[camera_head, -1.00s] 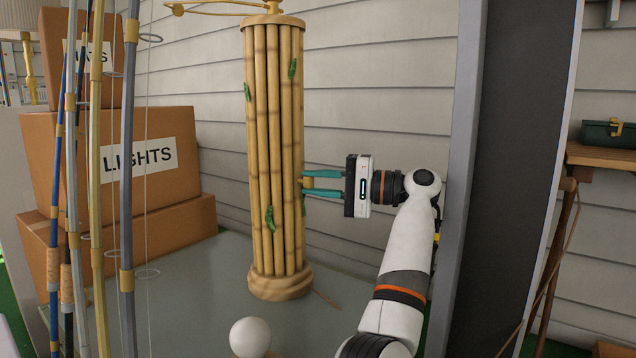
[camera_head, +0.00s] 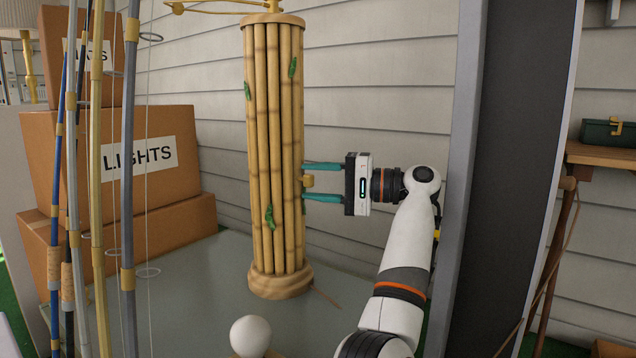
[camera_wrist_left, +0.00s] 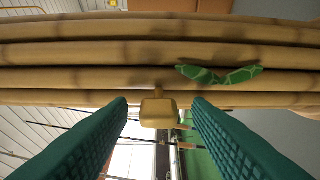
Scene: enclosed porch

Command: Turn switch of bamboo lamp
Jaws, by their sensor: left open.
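The bamboo lamp (camera_head: 272,150) stands upright on a grey surface, with a round wooden base and small green leaves on its stalks. Its switch, a small brass-coloured knob (camera_head: 308,181), sticks out of the lamp's right side. My left gripper (camera_head: 307,182) is open, with one teal finger above the knob and one below, and neither visibly squeezing it. In the left wrist view, the knob (camera_wrist_left: 158,112) sits between the spread fingertips, with gaps on both sides. The bamboo stalks (camera_wrist_left: 90,52) run across the view behind it. My right gripper is not in view.
Fishing rods (camera_head: 128,180) stand in front at the left, before stacked cardboard boxes (camera_head: 150,150). A white ball-shaped object (camera_head: 250,337) is at the lamp's front. A dark panel with a grey edge (camera_head: 465,150) stands right of my arm.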

